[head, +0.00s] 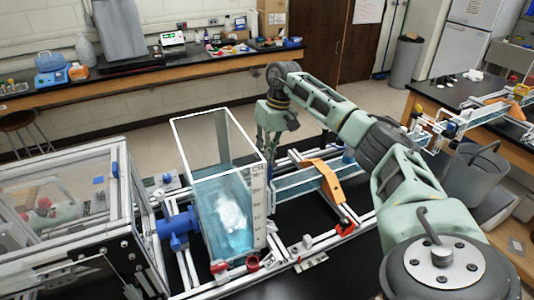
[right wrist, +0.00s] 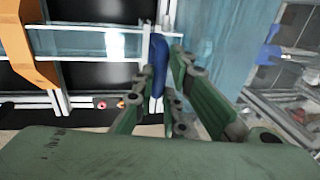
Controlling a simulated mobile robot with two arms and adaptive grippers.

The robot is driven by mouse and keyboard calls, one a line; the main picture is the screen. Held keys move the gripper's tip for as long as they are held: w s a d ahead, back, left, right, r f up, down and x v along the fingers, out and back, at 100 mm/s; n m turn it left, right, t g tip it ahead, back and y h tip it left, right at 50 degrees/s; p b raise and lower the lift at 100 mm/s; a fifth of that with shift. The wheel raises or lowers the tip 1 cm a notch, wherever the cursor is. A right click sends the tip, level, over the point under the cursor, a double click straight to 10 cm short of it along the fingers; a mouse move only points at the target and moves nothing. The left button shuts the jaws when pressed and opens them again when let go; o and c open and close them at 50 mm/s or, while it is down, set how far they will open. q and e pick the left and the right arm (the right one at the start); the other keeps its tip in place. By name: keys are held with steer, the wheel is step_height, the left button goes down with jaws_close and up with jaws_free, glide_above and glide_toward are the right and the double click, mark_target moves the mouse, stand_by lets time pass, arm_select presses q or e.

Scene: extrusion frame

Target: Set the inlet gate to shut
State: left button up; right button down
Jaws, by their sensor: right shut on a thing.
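A blue upright handle (right wrist: 158,66), which looks like the inlet gate's grip, stands where the clear channel meets the water tank. My right gripper (right wrist: 166,75) is shut on this handle, with a green finger on either side of it. In the head view my right gripper (head: 267,148) reaches down behind the tank's right far corner, and its fingertips and the handle are hard to make out there. The clear tank (head: 215,195) holds blue water with a white churned patch. The gate's plate is hidden, so I cannot tell its height.
The clear channel (head: 298,182) runs right from the tank, with an orange bracket (head: 328,183) across it. A blue valve or pump (head: 178,224) joins the tank's left side. A framed enclosure (head: 70,200) stands at left. Red knobs (head: 253,262) sit along the front rail.

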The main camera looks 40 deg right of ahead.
step_height(320, 180, down, 4)
steer(key=shift+r+b, duration=0.1)
steer(key=shift+b, duration=1.05)
arm_select(q)
step_height(320, 180, down, 3)
steer(key=shift+f, duration=0.1)
arm_select(e)
steer(key=shift+s, duration=0.1)
steer(key=c, duration=1.8)
jaws_free()
steer(key=shift+d, duration=0.1)
arm_select(q)
steer(key=shift+d, duration=0.1)
arm_select(e)
step_height(320, 180, up, 12)
steer(key=d, duration=0.2)
steer(key=shift+s, duration=0.25)
steer(key=shift+d+f, duration=0.1)
steer(key=shift+f, duration=0.1)
